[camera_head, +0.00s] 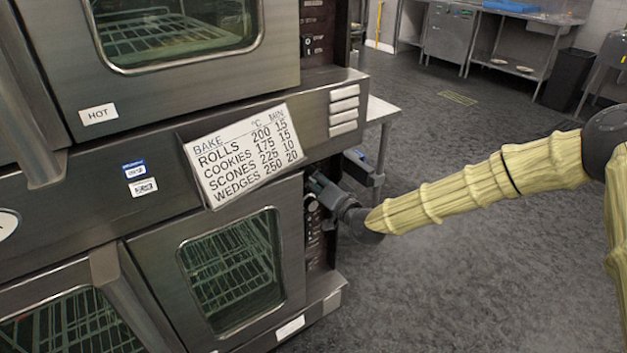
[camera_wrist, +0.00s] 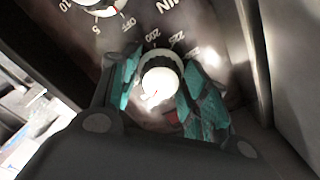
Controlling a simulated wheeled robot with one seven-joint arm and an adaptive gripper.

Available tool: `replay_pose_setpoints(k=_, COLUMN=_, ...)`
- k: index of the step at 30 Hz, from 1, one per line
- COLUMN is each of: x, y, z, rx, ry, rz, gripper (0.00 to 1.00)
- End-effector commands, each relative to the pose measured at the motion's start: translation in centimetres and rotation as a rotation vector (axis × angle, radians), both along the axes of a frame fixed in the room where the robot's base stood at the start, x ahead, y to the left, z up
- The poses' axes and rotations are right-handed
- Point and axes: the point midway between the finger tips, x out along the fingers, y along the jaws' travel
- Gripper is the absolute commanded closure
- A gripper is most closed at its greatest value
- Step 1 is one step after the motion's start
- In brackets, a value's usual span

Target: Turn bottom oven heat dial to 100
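The bottom oven (camera_head: 221,262) has a dark control strip on its right side. Its white heat dial (camera_wrist: 160,82) sits in the middle of the wrist view, with marks such as 200 and 225 printed around it. My gripper (camera_wrist: 155,90) has its two teal-padded fingers on either side of this dial. The fingers stand apart, and I cannot tell whether they touch the knob. In the head view, my gripper (camera_head: 318,191) reaches the control strip from the right and hides part of it. The dial's exact setting is not readable.
Another dial (camera_wrist: 100,3), with OFF and 5 beside it, is at the wrist view's top left. A bake chart (camera_head: 240,155) is fixed on the oven front. The top oven (camera_head: 180,80) is above. A small metal table (camera_head: 381,110) stands behind. The floor on the right is clear.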

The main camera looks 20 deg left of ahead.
Motion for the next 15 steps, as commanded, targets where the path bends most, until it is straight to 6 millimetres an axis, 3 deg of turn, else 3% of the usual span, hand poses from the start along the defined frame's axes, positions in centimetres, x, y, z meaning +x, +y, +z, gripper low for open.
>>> replay_pose_setpoints(k=15, x=-0.57, y=-0.78, z=0.07, rx=0.000, ry=-0.001, rz=0.001, gripper=0.41)
